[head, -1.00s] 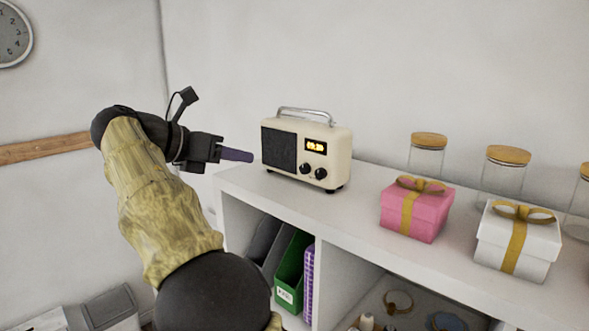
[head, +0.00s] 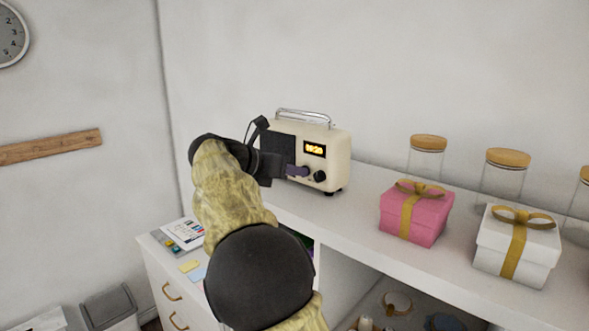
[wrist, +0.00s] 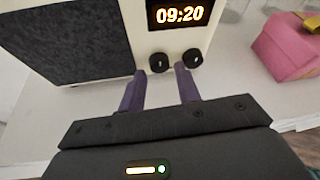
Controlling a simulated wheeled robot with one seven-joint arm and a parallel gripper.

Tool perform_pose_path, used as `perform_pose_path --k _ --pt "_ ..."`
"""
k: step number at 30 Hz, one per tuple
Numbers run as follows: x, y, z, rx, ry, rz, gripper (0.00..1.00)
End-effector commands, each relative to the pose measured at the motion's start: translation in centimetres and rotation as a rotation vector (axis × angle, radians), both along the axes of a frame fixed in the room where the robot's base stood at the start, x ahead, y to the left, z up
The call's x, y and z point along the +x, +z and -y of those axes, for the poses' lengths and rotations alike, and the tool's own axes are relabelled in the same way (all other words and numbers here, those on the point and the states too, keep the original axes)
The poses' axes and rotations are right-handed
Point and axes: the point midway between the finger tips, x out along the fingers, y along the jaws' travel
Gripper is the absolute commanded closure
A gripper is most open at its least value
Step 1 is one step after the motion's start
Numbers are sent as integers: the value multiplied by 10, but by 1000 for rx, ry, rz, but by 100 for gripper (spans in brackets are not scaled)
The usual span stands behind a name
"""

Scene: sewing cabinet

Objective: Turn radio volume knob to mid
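The cream radio (head: 338,153) stands on the white cabinet top, with a dark speaker grille, a metal handle and a lit display (head: 315,149) reading 09:20. Two black knobs sit below the display. In the wrist view the left knob (wrist: 160,63) and the right knob (wrist: 193,58) both show. In the head view my gripper (head: 297,171) is in front of the radio and covers most of the left knob; the right knob (head: 320,176) is visible. In the wrist view my gripper's purple fingers (wrist: 160,72) are apart and empty, the tips just below the knobs. Contact cannot be told.
A pink gift box (head: 413,216) and a white gift box (head: 512,250) stand to the right on the cabinet top (head: 355,205). Glass jars with wooden lids (head: 427,160) stand behind them. The top between radio and pink box is clear. Open shelves lie below.

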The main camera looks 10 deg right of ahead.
Motion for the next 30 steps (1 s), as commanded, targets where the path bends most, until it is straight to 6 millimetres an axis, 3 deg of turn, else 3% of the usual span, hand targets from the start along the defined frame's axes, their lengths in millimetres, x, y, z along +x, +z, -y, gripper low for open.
perform_pose_path --k 4,12,13,18,30 --pt "5 -4 10 0 -1 -2 67" --pt "6 -6 11 0 0 0 67" --pt "6 -6 11 0 0 0 69" --pt "6 -5 11 0 0 0 99" --pt "5 -6 11 28 2 39 99"
